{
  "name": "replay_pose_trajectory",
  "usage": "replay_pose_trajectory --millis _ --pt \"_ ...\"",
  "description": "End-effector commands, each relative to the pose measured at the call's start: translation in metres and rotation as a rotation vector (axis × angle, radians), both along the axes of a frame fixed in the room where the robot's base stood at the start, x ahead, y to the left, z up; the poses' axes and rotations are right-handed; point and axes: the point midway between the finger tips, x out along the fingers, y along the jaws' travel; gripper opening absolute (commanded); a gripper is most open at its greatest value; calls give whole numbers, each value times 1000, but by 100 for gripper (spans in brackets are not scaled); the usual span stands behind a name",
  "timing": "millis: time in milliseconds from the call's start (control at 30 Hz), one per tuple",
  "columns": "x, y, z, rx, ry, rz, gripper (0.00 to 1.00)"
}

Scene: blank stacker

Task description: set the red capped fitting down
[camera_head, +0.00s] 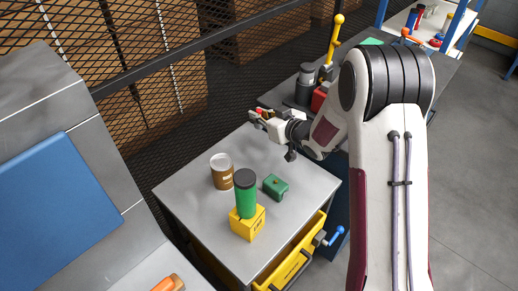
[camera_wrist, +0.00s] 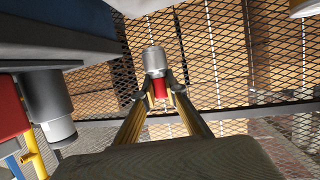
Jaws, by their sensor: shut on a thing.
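The red capped fitting (camera_wrist: 160,89) has a red body and a grey cap (camera_wrist: 155,61). In the wrist view it sits between the tips of my gripper (camera_wrist: 159,97), which is shut on its red part. In the head view my gripper (camera_head: 262,116) reaches left over the far edge of the grey worktable (camera_head: 287,222), near the mesh fence. Only a small bit of red shows at its fingertips there. The fitting's height above the tabletop is hard to tell.
On the worktable stand a brown can (camera_head: 222,172) with a pale lid, a green cylinder (camera_head: 246,201) with a dark cap on a yellow block (camera_head: 248,223), and a green block (camera_head: 275,188). The front left tabletop is bare. A yellow drawer (camera_head: 290,262) is below.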

Motion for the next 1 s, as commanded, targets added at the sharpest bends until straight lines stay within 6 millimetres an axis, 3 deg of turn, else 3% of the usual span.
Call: replay_pose_trajectory --millis 333,800,1000 --pt "0 0 -6 1 2 1 0" --pt "-1 0 -56 0 2 1 0" --pt "-1 0 -63 0 0 1 0"
